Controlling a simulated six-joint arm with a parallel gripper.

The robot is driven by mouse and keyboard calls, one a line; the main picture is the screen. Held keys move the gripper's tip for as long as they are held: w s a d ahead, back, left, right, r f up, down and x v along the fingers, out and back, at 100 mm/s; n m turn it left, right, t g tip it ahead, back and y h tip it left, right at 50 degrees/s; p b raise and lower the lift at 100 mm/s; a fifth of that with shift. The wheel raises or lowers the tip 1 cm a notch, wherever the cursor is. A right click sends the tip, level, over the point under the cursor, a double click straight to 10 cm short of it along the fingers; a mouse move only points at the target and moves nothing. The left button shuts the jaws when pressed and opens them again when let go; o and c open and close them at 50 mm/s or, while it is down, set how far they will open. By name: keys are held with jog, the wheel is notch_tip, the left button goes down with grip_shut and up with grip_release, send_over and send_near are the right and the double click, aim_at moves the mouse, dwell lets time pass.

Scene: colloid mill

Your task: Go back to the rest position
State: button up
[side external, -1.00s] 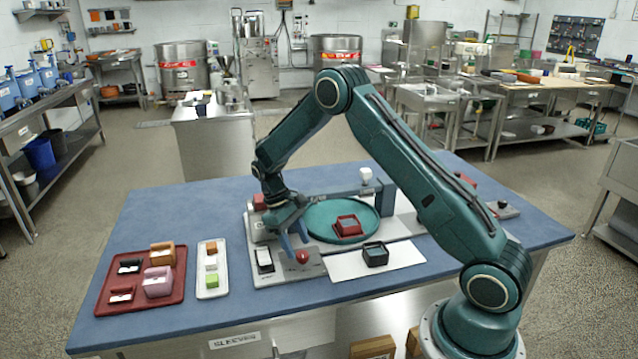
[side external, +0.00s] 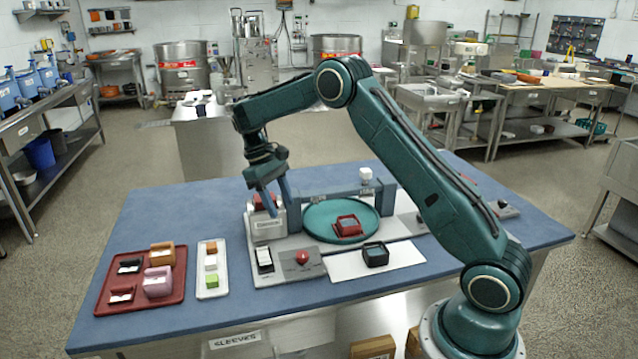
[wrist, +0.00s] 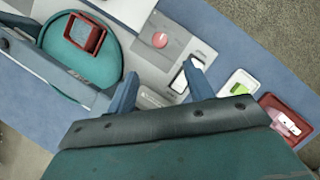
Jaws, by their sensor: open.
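My gripper (side external: 279,205) is open, with its fingers pointing down. In the side view it is raised at the left end of the machine, in front of or above the labelled grey block (side external: 268,226); the exact gap is hard to tell. In the wrist view the two fingers of my gripper (wrist: 161,76) stand apart with nothing between them. The red knob (side external: 302,258) on the grey control panel is clear of the fingers, and it also shows in the wrist view (wrist: 160,40). The teal round plate (side external: 318,230) carries a red square frame (side external: 347,226).
A dark square holder (side external: 375,255) rests on a white sheet (side external: 408,256). A red tray (side external: 105,300) with several blocks and a white tray (side external: 209,289) with small blocks lie at the left. A grey-blue crossbar (side external: 338,194) stands behind the plate. The table's left rear is bare.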

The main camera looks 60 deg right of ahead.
jog(key=shift+r, duration=0.15)
jog(key=s+a+r+t+h, duration=0.1)
jog(key=s+a+r+t, duration=0.15)
jog(key=s+r, duration=0.45)
jog(key=s+a+r+t, duration=0.25)
jog(key=s+r, duration=0.25)
jog(key=r, duration=0.4)
jog(key=s+a+t, duration=0.2)
jog(key=s+a, duration=0.1)
jog(key=s, duration=0.6)
jog(key=s+a+t+y, duration=0.1)
jog(key=s+a+t, duration=0.2)
jog(key=s, duration=0.5)
jog(key=shift+s+a, duration=0.35)
jog(key=shift+a, duration=0.25)
jog(key=shift+f, duration=0.1)
